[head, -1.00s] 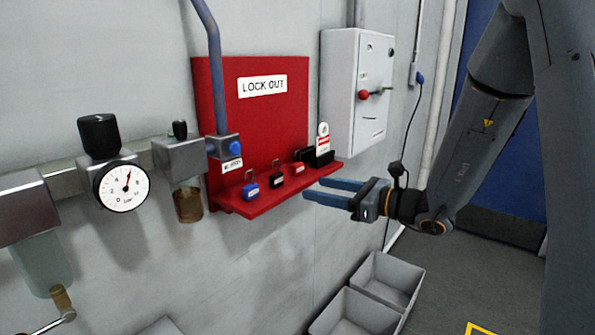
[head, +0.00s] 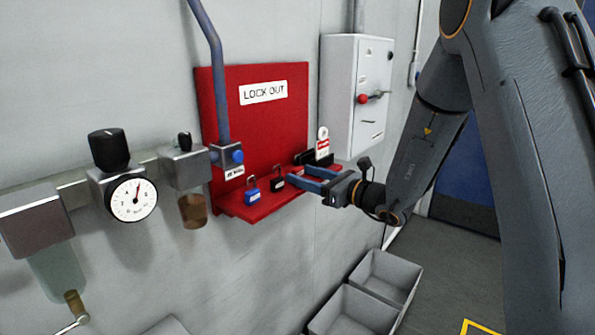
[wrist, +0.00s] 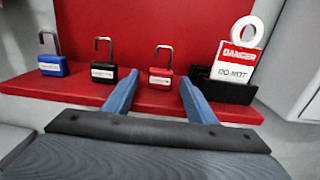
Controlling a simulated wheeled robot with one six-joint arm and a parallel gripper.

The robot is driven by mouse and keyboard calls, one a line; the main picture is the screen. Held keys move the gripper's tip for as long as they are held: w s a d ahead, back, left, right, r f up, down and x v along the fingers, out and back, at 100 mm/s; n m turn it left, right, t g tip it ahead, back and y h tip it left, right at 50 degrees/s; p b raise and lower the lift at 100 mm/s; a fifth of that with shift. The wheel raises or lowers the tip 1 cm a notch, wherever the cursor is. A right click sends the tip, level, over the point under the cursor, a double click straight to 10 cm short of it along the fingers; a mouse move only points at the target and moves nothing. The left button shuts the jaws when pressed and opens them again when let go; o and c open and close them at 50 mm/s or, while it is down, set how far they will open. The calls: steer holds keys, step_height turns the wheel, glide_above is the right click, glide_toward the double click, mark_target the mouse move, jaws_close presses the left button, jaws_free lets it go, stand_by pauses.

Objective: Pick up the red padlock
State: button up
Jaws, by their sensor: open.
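The red padlock (wrist: 160,76) stands on the red shelf (wrist: 75,88) with its shackle up and open and a white label on its front. In the wrist view it is between and just beyond the fingertips of my gripper (wrist: 158,84), slightly nearer the middle than either finger. My gripper is open and empty, and its blue fingers reach over the shelf. In the head view my gripper (head: 298,174) comes in from the right, and its fingers mostly hide the red padlock.
A black padlock (wrist: 103,72) and a blue padlock (wrist: 53,66) stand to the left. A black holder (wrist: 222,91) with a danger tag (wrist: 236,62) stands close on the right. The red lockout board (head: 264,115) rises behind. Grey bins (head: 385,277) are below.

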steer(key=c, duration=1.3)
steer(key=shift+o, duration=0.2)
